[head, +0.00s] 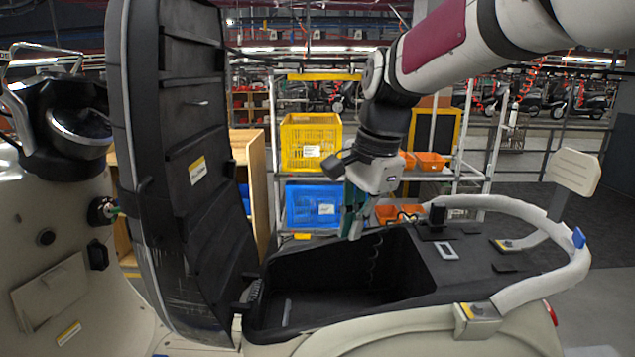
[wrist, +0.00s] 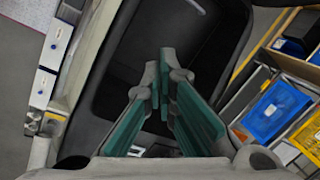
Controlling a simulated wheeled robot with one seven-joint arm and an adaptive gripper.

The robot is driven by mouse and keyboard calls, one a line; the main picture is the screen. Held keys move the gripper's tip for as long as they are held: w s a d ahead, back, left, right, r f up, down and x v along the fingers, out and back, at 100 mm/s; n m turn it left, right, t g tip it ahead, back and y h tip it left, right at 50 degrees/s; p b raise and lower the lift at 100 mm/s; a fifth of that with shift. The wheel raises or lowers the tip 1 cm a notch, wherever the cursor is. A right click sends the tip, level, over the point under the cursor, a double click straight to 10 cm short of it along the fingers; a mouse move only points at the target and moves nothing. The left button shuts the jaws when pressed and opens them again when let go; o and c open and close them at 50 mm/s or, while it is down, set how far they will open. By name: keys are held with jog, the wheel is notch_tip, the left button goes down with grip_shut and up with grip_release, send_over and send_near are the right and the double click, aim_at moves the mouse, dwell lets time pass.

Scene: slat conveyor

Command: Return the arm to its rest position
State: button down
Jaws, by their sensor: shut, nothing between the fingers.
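My gripper (head: 354,228) hangs from my arm, pointing down over the far rim of the scooter's open storage bay in the head view. Its green-padded fingers (wrist: 164,80) are together with nothing between them in the wrist view. The bay (head: 350,296) is a black tub, and part of its floor is hidden by its near wall. In the wrist view the dark bay (wrist: 120,75) lies below and beyond the fingertips. The seat (head: 180,160) stands upright, hinged open, to the left of my gripper and apart from it.
The pale grab rail (head: 545,275) curves around the scooter's rear, with a backrest (head: 575,173) above it. A rack behind holds a yellow crate (head: 311,143), a blue crate (head: 313,205) and orange bins (head: 431,161). Open floor shows at the right.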

jog(key=s+d+n+t, duration=0.1)
jog(key=s+d+n, duration=0.3)
jog(key=s, duration=0.3)
jog(key=s+d+f+n+t+h, duration=0.1)
jog(key=s+d+n, duration=0.2)
jog(key=s, duration=0.5)
jog(key=s+d+f+n+t+h, duration=0.1)
jog(key=s+d+n, duration=0.3)
jog(key=s+d, duration=0.2)
jog(key=shift+s+n+t, duration=0.3)
jog(key=shift+s, duration=0.75)
jog(key=shift+f, duration=0.1)
